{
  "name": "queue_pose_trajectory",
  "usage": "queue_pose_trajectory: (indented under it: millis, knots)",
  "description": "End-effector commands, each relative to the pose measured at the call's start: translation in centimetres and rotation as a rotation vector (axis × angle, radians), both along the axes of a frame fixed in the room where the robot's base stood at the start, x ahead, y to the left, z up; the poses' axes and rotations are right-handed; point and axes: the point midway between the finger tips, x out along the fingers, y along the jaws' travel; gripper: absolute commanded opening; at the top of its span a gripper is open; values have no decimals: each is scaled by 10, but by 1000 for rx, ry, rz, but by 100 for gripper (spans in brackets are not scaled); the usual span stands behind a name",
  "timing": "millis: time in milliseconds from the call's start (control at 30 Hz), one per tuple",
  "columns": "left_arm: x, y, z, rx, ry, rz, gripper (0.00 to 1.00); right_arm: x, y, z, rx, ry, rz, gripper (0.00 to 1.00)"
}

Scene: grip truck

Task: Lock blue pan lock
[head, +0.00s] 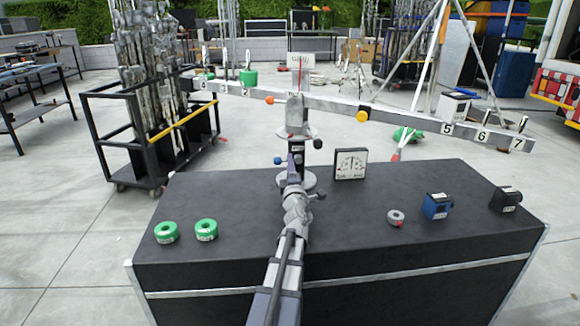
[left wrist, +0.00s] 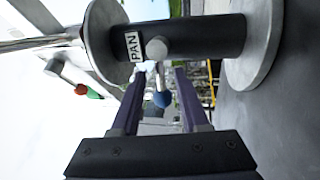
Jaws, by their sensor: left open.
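The blue pan lock knob (head: 278,160) sticks out to the left of the central stand in the head view. In the left wrist view the blue ball (left wrist: 162,99) sits on a short lever below a dark post (left wrist: 195,40) with a white PAN label (left wrist: 133,46). My left gripper (head: 296,160) reaches up to the stand from the front. In the left wrist view its two purple fingers (left wrist: 158,80) are apart, with the blue ball between them in the picture. I cannot tell whether either finger touches it. My right gripper is not in view.
A long beam (head: 410,117) tilts down to the right above the black table (head: 220,258). Green rings (head: 166,232), a grey ring (head: 396,217), a blue block (head: 436,206), a black block (head: 505,199) and a dial (head: 350,164) stand on it. A black cart (head: 150,150) is behind.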

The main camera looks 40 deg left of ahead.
Motion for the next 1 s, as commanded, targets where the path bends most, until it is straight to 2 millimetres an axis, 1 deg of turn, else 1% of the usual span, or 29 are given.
queue_pose_trajectory:
  millis: [167,400,500,1000]
  knots:
    - [-15,-17,-5,1,1,-1,45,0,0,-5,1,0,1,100]
    - [-41,-47,-13,1,1,-2,45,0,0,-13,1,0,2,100]
    - [-46,-54,-15,0,0,-2,45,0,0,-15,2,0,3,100]
    - [-47,-55,-15,1,1,-1,45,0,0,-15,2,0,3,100]
